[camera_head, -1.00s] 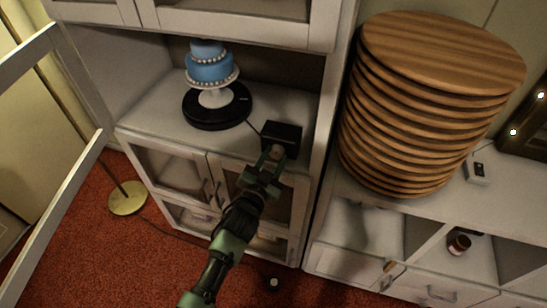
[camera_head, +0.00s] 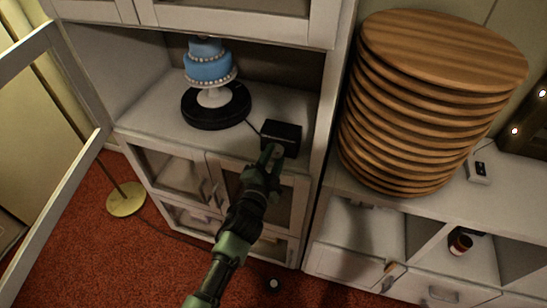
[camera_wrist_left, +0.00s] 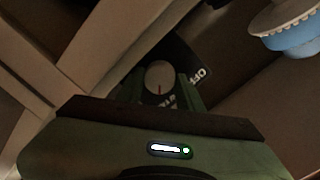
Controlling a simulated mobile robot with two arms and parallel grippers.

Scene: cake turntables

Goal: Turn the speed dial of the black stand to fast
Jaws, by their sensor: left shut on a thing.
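The black stand (camera_head: 216,111) is a round turntable on the cabinet shelf, bearing a blue tiered cake (camera_head: 208,68) on a white pedestal. A cord runs from it to a black control box (camera_head: 281,133) at the shelf's front right. The box's round pale dial (camera_wrist_left: 160,77) shows in the left wrist view, with a dark pointer line and white lettering, partly hidden, reading "OFF" beside it. My left gripper (camera_head: 272,152) is shut on the dial, its green fingers on either side. Other dial markings are hidden by the gripper. My right gripper is not in view.
A tall stack of round wooden boards (camera_head: 433,110) stands on the counter to the right. A small white box (camera_head: 479,170) with a dark top lies beyond it. A cabinet door (camera_head: 50,165) stands open at left. The shelf around the turntable is mostly clear.

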